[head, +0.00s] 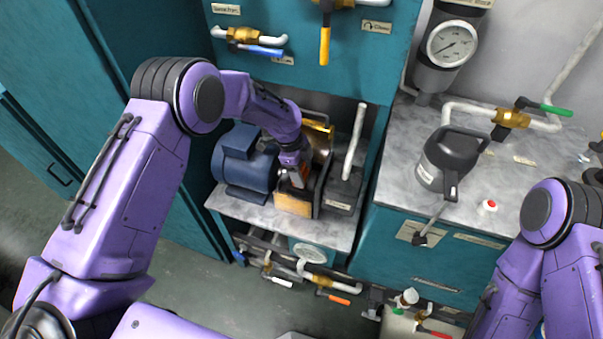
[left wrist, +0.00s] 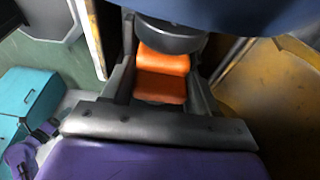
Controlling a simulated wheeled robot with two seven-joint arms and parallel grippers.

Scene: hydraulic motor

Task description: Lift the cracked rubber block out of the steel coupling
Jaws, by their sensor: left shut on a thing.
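My left gripper (head: 296,176) reaches down beside the blue motor (head: 243,160) in the cabinet's recess. In the left wrist view its two grey fingers are shut on an orange rubber block (left wrist: 161,80), one finger on each side. The block's far end meets the round dark grey steel coupling (left wrist: 172,36), which covers part of it. I cannot tell how deep the block sits in the coupling, and no crack can be made out. In the head view the gripper hides most of the block and coupling. My right gripper is out of view.
Yellow-orange guard plates (head: 293,203) stand close beside the gripper, with a dark tray and white pipe (head: 355,142) to the right. Valves with coloured handles hang above and below. A grey jug (head: 452,158) stands on the marble counter (head: 408,203) at right.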

